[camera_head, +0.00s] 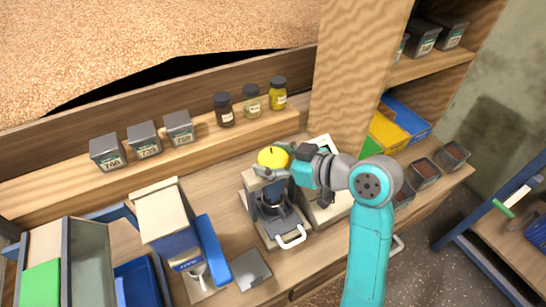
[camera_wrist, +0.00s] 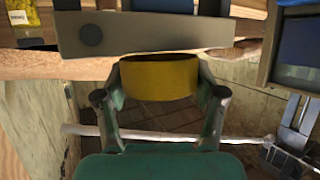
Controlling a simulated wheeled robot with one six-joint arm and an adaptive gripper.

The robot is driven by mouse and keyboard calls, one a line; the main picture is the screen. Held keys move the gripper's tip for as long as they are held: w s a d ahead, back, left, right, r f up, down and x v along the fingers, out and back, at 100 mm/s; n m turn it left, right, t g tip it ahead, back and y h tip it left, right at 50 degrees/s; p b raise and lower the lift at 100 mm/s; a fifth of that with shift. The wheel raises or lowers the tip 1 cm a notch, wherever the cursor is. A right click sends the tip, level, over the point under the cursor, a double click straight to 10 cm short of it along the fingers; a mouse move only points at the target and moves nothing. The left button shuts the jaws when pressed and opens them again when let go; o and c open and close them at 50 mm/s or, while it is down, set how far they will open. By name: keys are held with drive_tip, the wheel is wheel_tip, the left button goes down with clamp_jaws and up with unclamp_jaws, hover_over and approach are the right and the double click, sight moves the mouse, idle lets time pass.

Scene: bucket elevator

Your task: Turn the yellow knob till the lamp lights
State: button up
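The yellow knob (camera_head: 271,156) is on top of a small grey machine (camera_head: 271,207) on the wooden bench. My gripper (camera_head: 274,160) reaches it from the right, with one finger on the far side and one on the near side. In the wrist view the knob (camera_wrist: 158,77) fills the space between the two fingers (camera_wrist: 158,85), which appear to touch its sides. I cannot make out a lamp or whether one is lit.
A white and blue box-shaped device (camera_head: 165,222) stands left of the machine. Jars (camera_head: 251,101) and grey tins (camera_head: 145,139) line the ledge behind. A wooden post (camera_head: 352,75) rises behind my arm. Yellow and blue bins (camera_head: 391,132) are at the right.

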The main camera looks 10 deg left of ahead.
drive_tip(key=shift+c, duration=0.7)
drive_tip(key=shift+t, duration=0.3)
drive_tip(key=m+t+h, duration=0.2)
drive_tip(key=m, duration=0.1)
drive_tip(key=shift+s+a, duration=0.1)
drive_tip(key=shift+m+t+h, duration=1.6)
drive_tip(key=shift+m+h, duration=0.6)
drive_tip(key=o, duration=1.2)
drive_tip(key=shift+c, duration=0.2)
